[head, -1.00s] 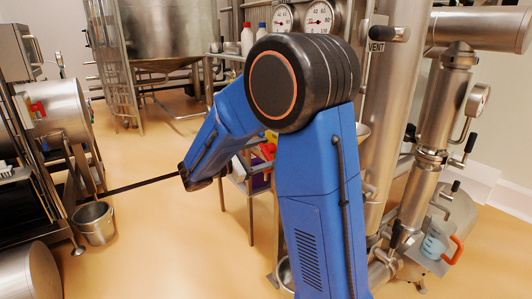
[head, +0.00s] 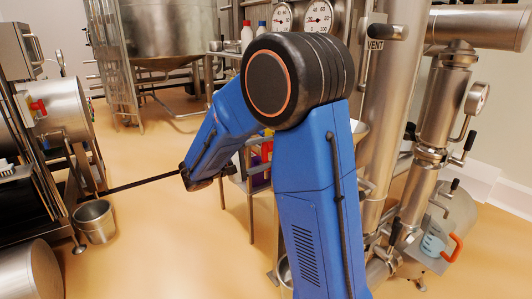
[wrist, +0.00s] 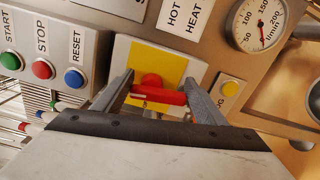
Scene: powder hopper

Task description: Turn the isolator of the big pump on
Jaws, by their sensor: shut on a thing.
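In the wrist view, a red rotary isolator handle (wrist: 167,97) sits on a yellow plate (wrist: 148,58) with a pale surround. The handle lies nearly crosswise in the picture. My gripper (wrist: 160,91) is shut on this handle, one finger at each end. The gripper's body hides the plate's lower part, and I cannot read any on/off marks. In the head view my own blue arm fills the middle, and I cannot make out the gripper or the isolator there.
Left of the isolator are a green start button (wrist: 11,61), a red stop button (wrist: 43,69) and a blue reset button (wrist: 74,78). A yellow button (wrist: 230,88) and a flow gauge (wrist: 262,24) are on the right. A steel bucket (head: 95,221) stands on the floor.

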